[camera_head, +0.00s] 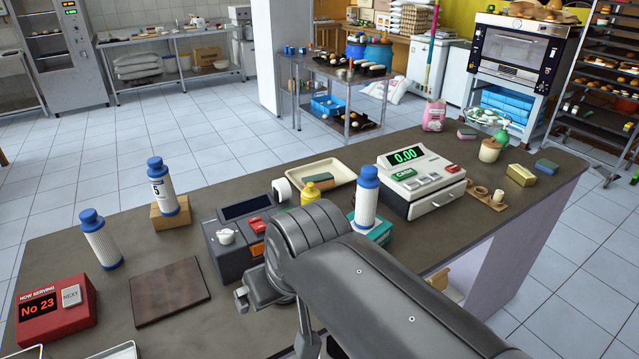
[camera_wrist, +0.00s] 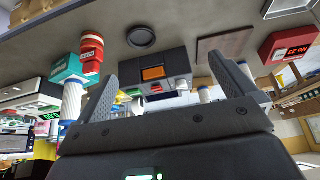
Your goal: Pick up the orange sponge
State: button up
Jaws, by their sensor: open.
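A small orange block (camera_head: 257,249), which looks like the orange sponge, lies on the dark counter device, partly hidden by my arm in the head view. In the wrist view the orange sponge (camera_wrist: 153,73) shows as a flat rectangle on the dark device (camera_wrist: 158,64), between my fingers in the picture and beyond the fingertips. My gripper (camera_wrist: 166,72) is open, its two fingers wide apart with nothing between them. In the head view my arm hides most of the gripper, so its gap to the sponge is hard to tell.
A red item (camera_head: 263,226) and a small white item (camera_head: 227,236) sit close by on the device. A blue-capped bottle (camera_head: 367,199) stands on a teal box to the right. A brown board (camera_head: 171,291) lies left. The wrist view shows a red jar (camera_wrist: 92,52) and a dark round dish (camera_wrist: 141,36).

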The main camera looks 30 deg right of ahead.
jog(key=w+d+r+m+y, duration=0.2)
jog(key=w+d+r+m, duration=0.15)
jog(key=w+m, duration=0.6)
jog(key=m+g+h, duration=0.1)
jog(key=m+h, duration=0.3)
jog(key=m, duration=2.5)
send_near(320, 180)
jog(key=x, duration=1)
jog(key=shift+w+r, duration=0.1)
jog(key=shift+w, duration=0.05)
jog(key=c, duration=0.7)
jog(key=shift+c, duration=0.2)
jog(key=shift+r, duration=0.15)
